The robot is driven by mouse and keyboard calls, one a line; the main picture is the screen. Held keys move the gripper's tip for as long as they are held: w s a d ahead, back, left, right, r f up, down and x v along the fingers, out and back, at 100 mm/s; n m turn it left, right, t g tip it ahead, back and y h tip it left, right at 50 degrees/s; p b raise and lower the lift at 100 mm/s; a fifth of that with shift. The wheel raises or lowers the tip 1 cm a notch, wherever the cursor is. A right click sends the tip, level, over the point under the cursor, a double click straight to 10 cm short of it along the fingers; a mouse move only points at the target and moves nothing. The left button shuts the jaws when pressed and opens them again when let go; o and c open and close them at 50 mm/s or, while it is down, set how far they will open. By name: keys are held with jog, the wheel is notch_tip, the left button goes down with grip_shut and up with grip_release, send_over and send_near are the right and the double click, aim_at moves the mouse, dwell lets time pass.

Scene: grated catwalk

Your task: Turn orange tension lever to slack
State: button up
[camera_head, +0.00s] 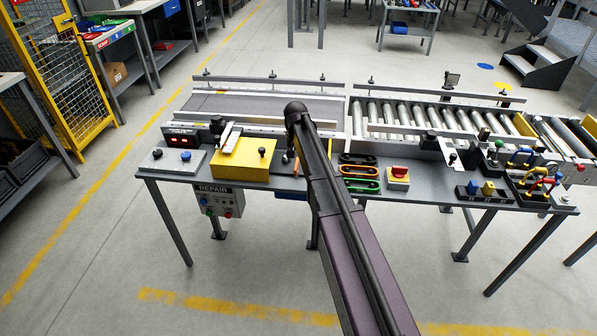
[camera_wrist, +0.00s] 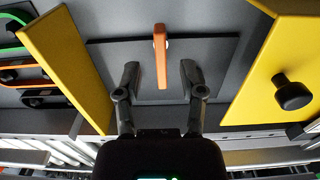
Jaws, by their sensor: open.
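The orange lever (camera_wrist: 160,50) stands on a dark grey plate (camera_wrist: 220,62) in the wrist view, lying lengthwise up and down the picture. My gripper (camera_wrist: 159,72) is open, with one finger on each side of the lever's lower end. A gap shows between each finger and the lever, and I see no contact. In the head view a sliver of the orange lever (camera_head: 296,167) shows beside my arm, which hides most of it and my gripper.
A yellow box (camera_wrist: 284,65) with a black knob (camera_wrist: 292,95) is right of the plate; a yellow panel (camera_wrist: 66,60) is left. In the head view, several coloured handles (camera_head: 360,184) and a red switch (camera_head: 399,171) lie right of my arm. Conveyors run behind the bench.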

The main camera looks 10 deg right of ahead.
aim_at(296, 166)
jog(key=shift+f+b, duration=1.7)
jog(key=shift+f, duration=0.3)
